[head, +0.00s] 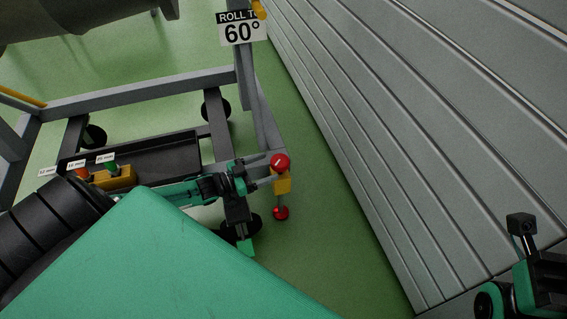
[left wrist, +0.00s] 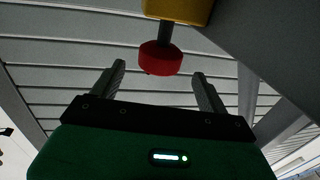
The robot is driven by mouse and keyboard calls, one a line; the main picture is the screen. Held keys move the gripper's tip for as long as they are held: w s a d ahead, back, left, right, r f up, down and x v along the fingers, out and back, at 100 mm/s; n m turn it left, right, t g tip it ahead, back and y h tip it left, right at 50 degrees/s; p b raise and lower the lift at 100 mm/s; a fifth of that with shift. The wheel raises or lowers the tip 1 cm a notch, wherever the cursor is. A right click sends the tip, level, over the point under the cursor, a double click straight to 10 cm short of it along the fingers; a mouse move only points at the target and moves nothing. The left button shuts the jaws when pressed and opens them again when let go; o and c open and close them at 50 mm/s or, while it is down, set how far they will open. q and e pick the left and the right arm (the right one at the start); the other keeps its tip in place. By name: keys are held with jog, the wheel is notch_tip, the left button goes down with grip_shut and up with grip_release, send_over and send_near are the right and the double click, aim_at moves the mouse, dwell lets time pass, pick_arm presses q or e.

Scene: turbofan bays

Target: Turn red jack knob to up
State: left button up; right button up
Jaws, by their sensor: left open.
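A red jack knob (head: 280,162) sits on top of a yellow block (head: 282,184) on the corner post of the grey stand. A second red knob (head: 280,213) hangs on a rod below the block. My left gripper (head: 264,168) is open, with its fingers pointing at the upper knob and block. In the left wrist view, a red knob (left wrist: 160,58) on a short stem from the yellow block (left wrist: 178,10) lies ahead, between the lines of the two open fingers (left wrist: 157,72). Contact is not visible. Part of my right gripper (head: 522,225) shows at the lower right; its jaw opening is unclear.
The grey stand frame (head: 140,95) has caster wheels and a "ROLL T… 60°" sign (head: 241,28). A dark tray (head: 150,160) with a yellow holder (head: 113,178) lies left of my gripper. A grey slatted wall (head: 400,130) is on the right, with green floor between.

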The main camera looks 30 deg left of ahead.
aim_at(288, 159)
pick_arm(q)
jog(key=b+x, duration=0.2)
jog(key=x, duration=0.5)
jog(key=shift+w, duration=0.1)
jog(key=shift+c, duration=0.3)
jog(key=c, duration=0.9)
